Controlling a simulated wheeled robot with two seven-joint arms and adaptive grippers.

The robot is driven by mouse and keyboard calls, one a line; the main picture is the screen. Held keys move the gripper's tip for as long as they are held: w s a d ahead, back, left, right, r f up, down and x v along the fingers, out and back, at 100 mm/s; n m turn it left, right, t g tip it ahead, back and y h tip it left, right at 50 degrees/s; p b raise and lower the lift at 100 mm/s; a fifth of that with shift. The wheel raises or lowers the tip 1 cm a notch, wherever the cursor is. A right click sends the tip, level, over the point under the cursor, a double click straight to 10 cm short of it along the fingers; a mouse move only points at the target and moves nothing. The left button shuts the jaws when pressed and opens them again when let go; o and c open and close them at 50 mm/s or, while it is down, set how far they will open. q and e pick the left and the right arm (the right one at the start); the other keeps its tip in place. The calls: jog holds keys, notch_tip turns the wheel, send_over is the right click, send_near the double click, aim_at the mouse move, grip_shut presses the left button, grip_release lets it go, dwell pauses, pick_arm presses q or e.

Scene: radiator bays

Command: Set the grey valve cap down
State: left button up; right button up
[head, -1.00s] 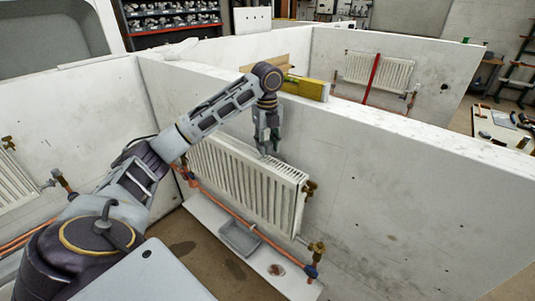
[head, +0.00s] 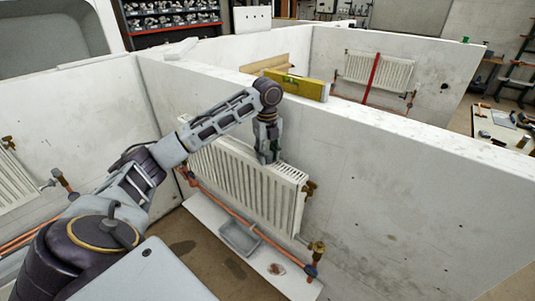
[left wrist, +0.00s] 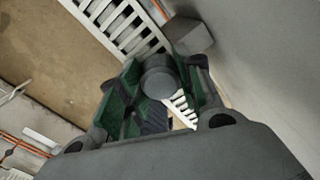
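My left gripper (head: 267,157) points down just over the top grille of the white radiator (head: 245,185), close to the wall. In the left wrist view, the grey valve cap (left wrist: 158,77) shows as a round dark-grey piece between the fingers of the left gripper (left wrist: 162,72), which look closed on it from both sides. In the head view the cap cannot be made out among the fingers. I cannot tell whether the cap touches the radiator. My right gripper is in neither view.
A yellow level (head: 306,88) lies on the wall top behind the arm. A grey tray (head: 239,237) lies on the white board below the radiator, near copper pipe and a brass valve (head: 318,248). A grey block (left wrist: 188,36) shows beyond the fingers in the wrist view.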

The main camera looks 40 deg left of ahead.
aim_at(267, 152)
pick_arm(q)
jog(key=o, duration=0.3)
jog(key=shift+r, duration=0.2)
jog(key=shift+r, duration=5.9)
